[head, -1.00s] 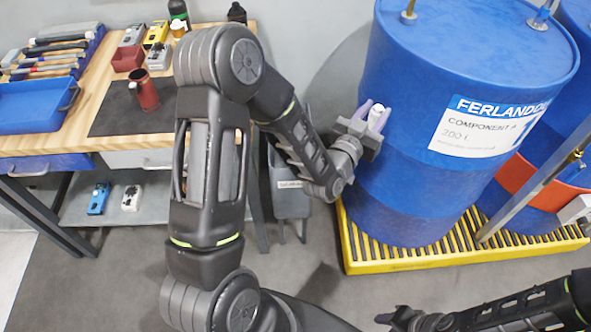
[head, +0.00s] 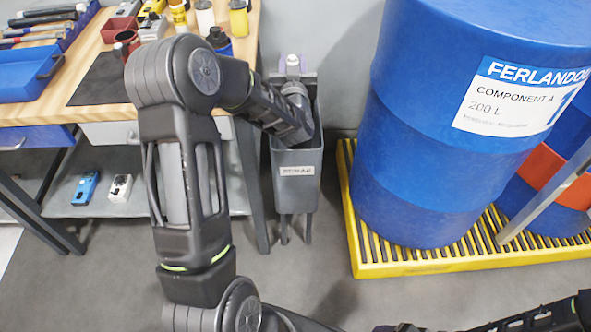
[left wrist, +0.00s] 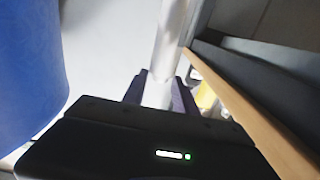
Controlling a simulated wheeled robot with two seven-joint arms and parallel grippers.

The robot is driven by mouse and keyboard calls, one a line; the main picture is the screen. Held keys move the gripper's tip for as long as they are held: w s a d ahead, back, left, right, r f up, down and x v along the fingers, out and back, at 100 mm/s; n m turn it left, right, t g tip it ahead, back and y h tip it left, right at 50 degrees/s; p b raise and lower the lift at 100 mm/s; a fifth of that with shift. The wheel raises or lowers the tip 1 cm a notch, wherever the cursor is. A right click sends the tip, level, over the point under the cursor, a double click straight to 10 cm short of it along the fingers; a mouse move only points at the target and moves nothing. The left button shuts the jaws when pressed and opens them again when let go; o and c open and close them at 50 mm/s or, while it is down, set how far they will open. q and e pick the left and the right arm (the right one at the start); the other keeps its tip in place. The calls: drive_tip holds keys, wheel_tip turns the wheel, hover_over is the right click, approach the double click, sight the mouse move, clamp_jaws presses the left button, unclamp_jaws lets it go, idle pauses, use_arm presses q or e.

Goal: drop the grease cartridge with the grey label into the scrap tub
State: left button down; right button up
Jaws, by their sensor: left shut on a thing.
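The scrap tub (head: 297,192) is a grey bin on legs with a "SCRAP" sign, beside the workbench. My left gripper (head: 292,66) is shut on a whitish cylinder, the cartridge (head: 293,60), and shows over the back part of the tub's opening in the head view. In the left wrist view the pale cartridge (left wrist: 171,40) stands between the purple fingers (left wrist: 158,92). I cannot make out its label. My forearm hides part of the tub's mouth. My right gripper (head: 398,328) is only partly in view at the bottom edge; its jaws cannot be made out.
A blue drum (head: 420,150) stands on a yellow grated pallet (head: 430,268) at right. Floor between tub and pallet is clear.

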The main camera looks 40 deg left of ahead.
use_arm(q)
drive_tip(key=shift+a, duration=0.35)
wheel_tip(320, 180, down, 6)
drive_tip(key=b, duration=0.3)
idle(0.3)
